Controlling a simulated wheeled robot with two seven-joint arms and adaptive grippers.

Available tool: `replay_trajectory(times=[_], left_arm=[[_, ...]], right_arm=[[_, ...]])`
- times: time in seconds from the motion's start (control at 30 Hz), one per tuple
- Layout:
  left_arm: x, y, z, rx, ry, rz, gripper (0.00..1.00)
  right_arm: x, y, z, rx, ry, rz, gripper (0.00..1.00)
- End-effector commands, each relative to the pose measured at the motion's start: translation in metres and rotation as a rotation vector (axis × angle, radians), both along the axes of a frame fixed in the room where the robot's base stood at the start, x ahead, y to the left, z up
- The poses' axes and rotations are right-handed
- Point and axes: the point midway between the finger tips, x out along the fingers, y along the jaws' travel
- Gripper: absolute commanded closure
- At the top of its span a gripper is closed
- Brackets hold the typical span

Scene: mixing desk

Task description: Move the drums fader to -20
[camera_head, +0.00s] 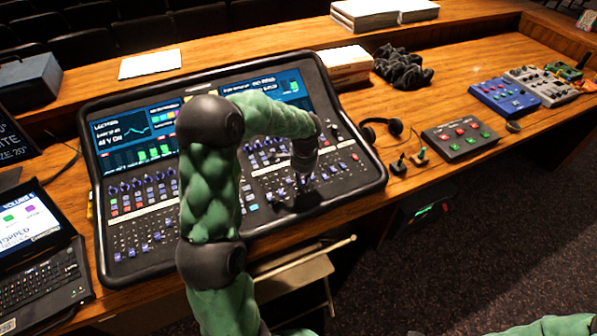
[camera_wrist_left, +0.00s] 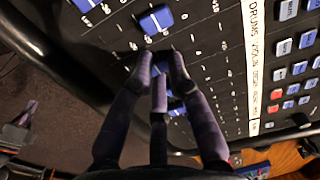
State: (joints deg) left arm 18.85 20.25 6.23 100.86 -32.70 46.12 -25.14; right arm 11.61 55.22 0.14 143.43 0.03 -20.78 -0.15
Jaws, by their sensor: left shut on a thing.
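The mixing desk (camera_head: 235,232) lies on the wooden table, with fader rows and knobs below its screens. My left gripper (camera_head: 303,188) reaches down onto the desk's right-hand fader section. In the left wrist view my left gripper (camera_wrist_left: 162,58) has its fingertips close together around a blue fader cap (camera_wrist_left: 161,69), which they partly hide. Another blue fader cap (camera_wrist_left: 157,20) stands free just above the fingers. The white label strip (camera_wrist_left: 254,60) reads DRUMS at its top, then VIOLIN. I cannot tell which label the held cap belongs to. My right gripper is out of view.
A laptop (camera_head: 40,260) stands left of the desk. Headphones (camera_head: 383,130) and a small button box (camera_head: 460,138) lie to its right. A stick (camera_head: 300,257) and a chair (camera_head: 295,275) are at the front edge. The table between the boxes is partly bare.

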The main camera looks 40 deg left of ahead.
Motion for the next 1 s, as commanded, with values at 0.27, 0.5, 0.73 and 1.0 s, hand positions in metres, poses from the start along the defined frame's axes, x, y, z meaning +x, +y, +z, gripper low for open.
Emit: replay_trajectory(times=[0.27,0.5,0.73,1.0], left_arm=[[0.001,0.001,0.001,0.001,-0.002,0.002,0.71],[0.0,0.001,0.001,0.0,-0.001,0.001,0.67],[0.001,0.0,0.008,0.002,-0.003,0.001,0.67],[-0.001,-0.004,0.055,0.003,-0.006,0.002,0.67]], right_arm=[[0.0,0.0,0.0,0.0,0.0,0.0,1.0],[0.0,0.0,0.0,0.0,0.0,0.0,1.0],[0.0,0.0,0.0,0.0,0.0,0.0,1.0],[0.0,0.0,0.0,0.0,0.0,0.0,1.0]])
